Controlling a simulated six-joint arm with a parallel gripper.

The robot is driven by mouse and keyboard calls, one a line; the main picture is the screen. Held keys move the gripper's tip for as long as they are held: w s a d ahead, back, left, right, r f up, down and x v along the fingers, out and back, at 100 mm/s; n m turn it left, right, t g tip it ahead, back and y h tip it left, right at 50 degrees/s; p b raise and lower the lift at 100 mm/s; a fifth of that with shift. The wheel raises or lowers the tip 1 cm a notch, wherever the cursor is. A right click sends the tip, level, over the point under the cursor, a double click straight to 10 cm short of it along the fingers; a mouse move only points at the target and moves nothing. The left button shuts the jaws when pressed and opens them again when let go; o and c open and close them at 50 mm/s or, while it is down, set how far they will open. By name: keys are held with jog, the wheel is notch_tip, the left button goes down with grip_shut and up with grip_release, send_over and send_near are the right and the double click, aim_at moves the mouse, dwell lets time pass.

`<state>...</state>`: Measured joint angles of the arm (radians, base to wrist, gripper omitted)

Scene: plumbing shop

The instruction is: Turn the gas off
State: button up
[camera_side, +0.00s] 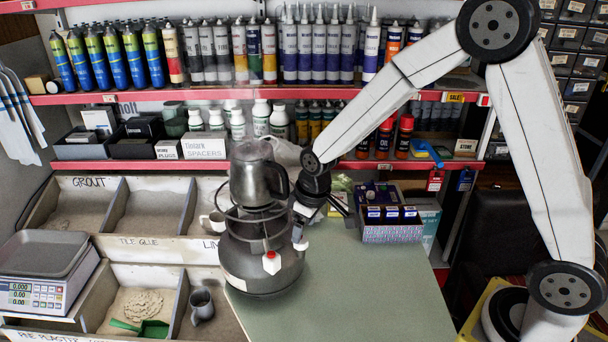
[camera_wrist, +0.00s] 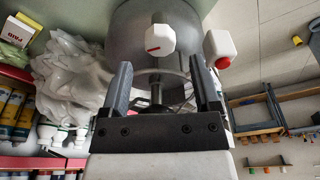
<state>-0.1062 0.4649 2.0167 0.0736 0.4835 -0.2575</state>
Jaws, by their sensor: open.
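A round grey gas canister (camera_side: 255,270) stands on the green worktop, with a dark kettle (camera_side: 259,180) on top. A white knob with a red mark (camera_wrist: 160,40) is on the canister's side. In the wrist view it lies ahead of the space between my fingers, its red mark nearly level. A white piece with a red button (camera_side: 271,262) sits beside it and also shows in the wrist view (camera_wrist: 220,48). My gripper (camera_wrist: 162,82) is open and empty, with a metal stem visible between its fingers. In the side view it is right of the canister, partly hidden by my wrist.
A box with blue packs (camera_side: 392,225) stands right of my gripper. Sorting bins (camera_side: 150,210) and a scale (camera_side: 48,268) are at the left. Shelves of tubes and bottles rise behind. The worktop (camera_side: 365,295) is clear at the front right. Crumpled white plastic (camera_wrist: 75,75) lies beside my left finger in the wrist view.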

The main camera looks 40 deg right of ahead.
jog(key=shift+w+a+f, duration=0.1)
jog(key=shift+w+f, duration=0.15)
jog(key=shift+f, duration=1.1)
jog(key=shift+w+a+f, duration=0.1)
jog(key=shift+w+f, duration=0.1)
jog(key=shift+f, duration=1.15)
jog(key=c, duration=0.7)
jog(key=shift+m+h, duration=0.4)
jog(key=shift+m, duration=1.6)
